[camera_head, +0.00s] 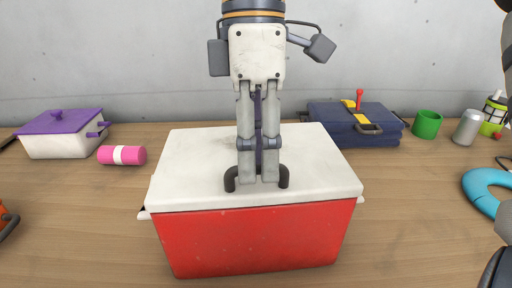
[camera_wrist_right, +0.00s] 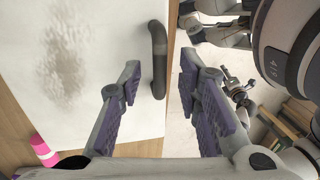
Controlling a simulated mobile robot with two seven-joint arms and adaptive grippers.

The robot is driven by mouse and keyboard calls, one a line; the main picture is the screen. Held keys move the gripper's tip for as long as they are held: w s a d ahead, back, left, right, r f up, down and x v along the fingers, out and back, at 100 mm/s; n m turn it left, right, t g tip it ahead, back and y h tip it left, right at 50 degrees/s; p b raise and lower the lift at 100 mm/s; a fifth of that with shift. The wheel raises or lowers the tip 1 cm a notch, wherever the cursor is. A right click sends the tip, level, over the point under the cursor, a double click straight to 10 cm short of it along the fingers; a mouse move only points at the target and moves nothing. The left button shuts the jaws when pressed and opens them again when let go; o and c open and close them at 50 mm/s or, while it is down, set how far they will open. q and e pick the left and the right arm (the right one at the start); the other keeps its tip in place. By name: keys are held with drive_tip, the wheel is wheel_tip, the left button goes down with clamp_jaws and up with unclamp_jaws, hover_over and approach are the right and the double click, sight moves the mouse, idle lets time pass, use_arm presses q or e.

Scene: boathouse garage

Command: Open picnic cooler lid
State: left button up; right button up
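The picnic cooler has a red body (camera_head: 255,240) and a white lid (camera_head: 190,165), and stands on the table in the middle of the head view. The lid lies flat and shut on the body. A dark handle (camera_head: 229,180) sits at the lid's near edge; it also shows in the right wrist view (camera_wrist_right: 158,50). My right gripper (camera_head: 259,182) points down over the handle's middle and hides it in the head view. In the right wrist view its fingers (camera_wrist_right: 157,85) are apart, one on each side of the handle, with gaps visible. My left gripper is not seen.
A white box with a purple lid (camera_head: 58,135) and a pink roll (camera_head: 122,155) stand left. A blue case (camera_head: 350,125), green cup (camera_head: 427,124), grey can (camera_head: 467,127) and blue ring (camera_head: 487,190) are right. A grey wall is behind.

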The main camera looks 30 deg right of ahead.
clamp_jaws()
drive_tip(key=shift+w+d+r+p, duration=0.15)
drive_tip(key=shift+r+p, duration=0.2)
drive_tip(key=shift+r, duration=0.35)
drive_tip(key=shift+w+d+r+g+y, duration=0.1)
drive_tip(key=shift+w+r+g+y, duration=0.3)
drive_tip(key=shift+g, duration=0.2)
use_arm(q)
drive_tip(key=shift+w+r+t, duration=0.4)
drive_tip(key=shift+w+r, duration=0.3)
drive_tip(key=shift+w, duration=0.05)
use_arm(e)
drive_tip(key=shift+w+d+r+g, duration=0.15)
drive_tip(key=shift+w+r+g, duration=0.15)
drive_tip(key=shift+r, duration=0.25)
drive_tip(key=shift+w+d+r+g+y, duration=0.2)
drive_tip(key=shift+w+r+g+y, duration=0.1)
drive_tip(key=shift+r+g, duration=0.1)
